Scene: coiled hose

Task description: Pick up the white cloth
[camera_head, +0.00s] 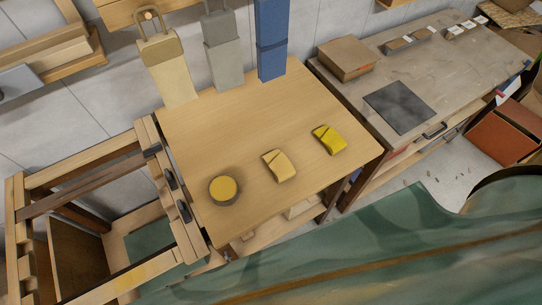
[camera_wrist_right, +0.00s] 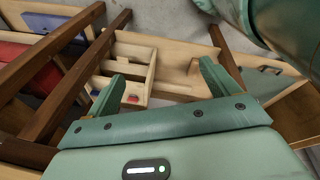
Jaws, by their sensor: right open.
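The white cloth cannot be made out in the wrist view. Neither gripper can be made out in the head view.
A grey-topped bench (camera_head: 440,70) with a brown box (camera_head: 346,58) stands to the right. A wooden frame (camera_head: 85,185) stands at the left. The table's middle is clear.

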